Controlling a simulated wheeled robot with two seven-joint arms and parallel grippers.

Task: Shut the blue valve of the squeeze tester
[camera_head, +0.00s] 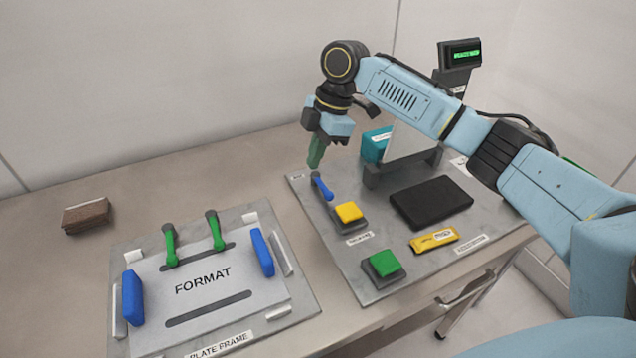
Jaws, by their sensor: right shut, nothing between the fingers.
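The blue valve (323,188) is a small blue lever with a dark pivot at its upper end, near the back left corner of the grey tester plate (335,245). Its handle slants toward the lower right. My left gripper is not in view.
On the plate are a yellow button (348,211), a green button (384,263), a black pad (431,202) and a yellow label bar (434,240). A teal box (374,146) stands behind. The FORMAT plate frame (203,284) lies left, with a brown block (86,216) beyond.

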